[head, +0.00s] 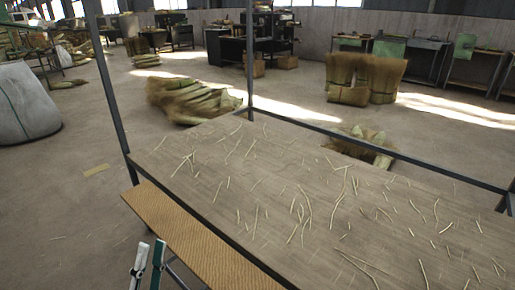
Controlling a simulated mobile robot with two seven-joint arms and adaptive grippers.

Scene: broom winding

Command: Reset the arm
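My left gripper (151,245) shows at the bottom edge, left of centre. Its two fingers, one pale and one dark green, point up with a narrow gap between them. Nothing shows between the fingertips. It is in front of the tan ribbed board along the near left side of the table. The rest of the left arm is out of frame. My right gripper is not in view.
The wooden table (232,185) is scattered with loose straw stalks and framed by dark metal posts and a rail. A tan ribbed board (195,235) runs along its near left side. Straw bundles (190,98) lie on the floor beyond. A white sack (25,105) stands left.

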